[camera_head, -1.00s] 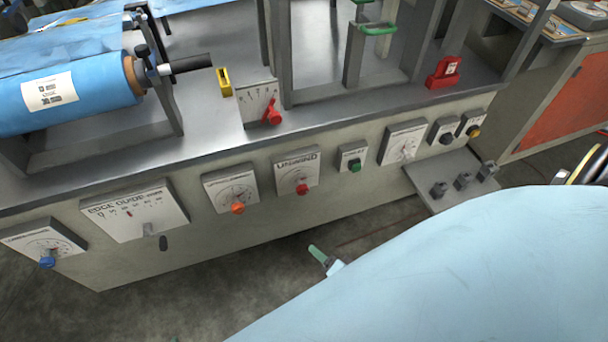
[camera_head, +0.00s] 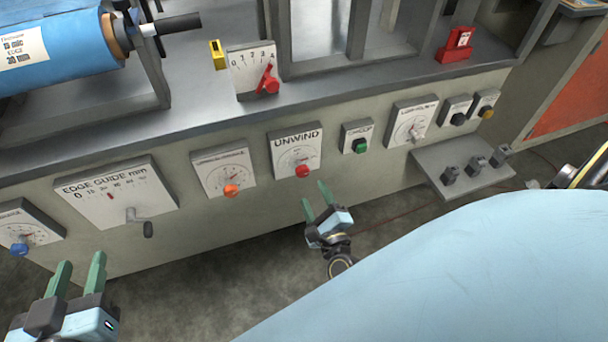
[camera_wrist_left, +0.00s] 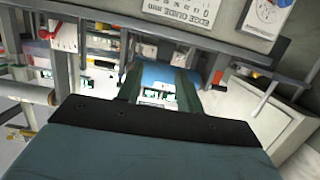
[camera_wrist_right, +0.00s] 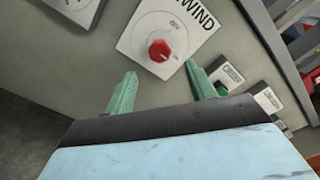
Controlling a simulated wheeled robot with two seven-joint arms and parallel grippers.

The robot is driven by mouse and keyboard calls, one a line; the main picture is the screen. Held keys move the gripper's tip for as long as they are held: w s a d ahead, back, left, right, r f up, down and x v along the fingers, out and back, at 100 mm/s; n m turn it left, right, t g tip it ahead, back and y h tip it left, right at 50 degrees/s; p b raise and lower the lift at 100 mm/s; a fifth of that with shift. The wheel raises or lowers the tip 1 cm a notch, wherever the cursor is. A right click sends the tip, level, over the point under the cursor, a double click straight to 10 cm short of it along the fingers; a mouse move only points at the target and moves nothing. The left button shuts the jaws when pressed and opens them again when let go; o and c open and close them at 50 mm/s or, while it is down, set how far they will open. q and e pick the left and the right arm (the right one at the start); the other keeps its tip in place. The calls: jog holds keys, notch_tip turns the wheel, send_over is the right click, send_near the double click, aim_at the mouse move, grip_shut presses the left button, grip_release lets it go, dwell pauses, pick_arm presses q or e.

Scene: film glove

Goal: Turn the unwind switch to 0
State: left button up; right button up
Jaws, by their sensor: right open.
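The unwind switch is a white panel marked UNWIND (camera_head: 295,139) with a round dial and a red knob (camera_head: 302,171), on the front of the machine. In the right wrist view, the panel (camera_wrist_right: 150,22) and its red knob (camera_wrist_right: 159,50) lie ahead, beyond and between the fingertips. My right gripper (camera_head: 315,199) is open and empty, below the knob and apart from it; its green fingers also show in the right wrist view (camera_wrist_right: 162,88). My left gripper (camera_head: 80,268) has its green fingers apart and empty, at the lower left below the edge guide panel.
Other panels flank the switch: one with an orange knob (camera_head: 231,190), one with a green knob (camera_head: 360,146), and the edge guide panel (camera_head: 115,194) with a crank. A red lever (camera_head: 268,80) on a numbered scale stands above. A small shelf (camera_head: 462,170) juts out at right.

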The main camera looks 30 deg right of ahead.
aim_at(304, 174)
jog(key=b+x, duration=0.1)
jog(key=x, duration=0.6)
jog(key=shift+w+b, duration=0.15)
jog(key=shift+b, duration=0.25)
pick_arm(q)
notch_tip(304, 174, up, 9)
jog(key=d+t+h, duration=0.1)
jog(key=t+h, duration=0.1)
jog(key=t, duration=0.4)
jog(key=shift+s+d+r, duration=0.15)
jog(key=shift+s+d, duration=0.05)
jog(key=shift+d, duration=0.1)
pick_arm(e)
jog(key=shift+w+d, duration=0.15)
jog(key=shift+w, duration=0.45)
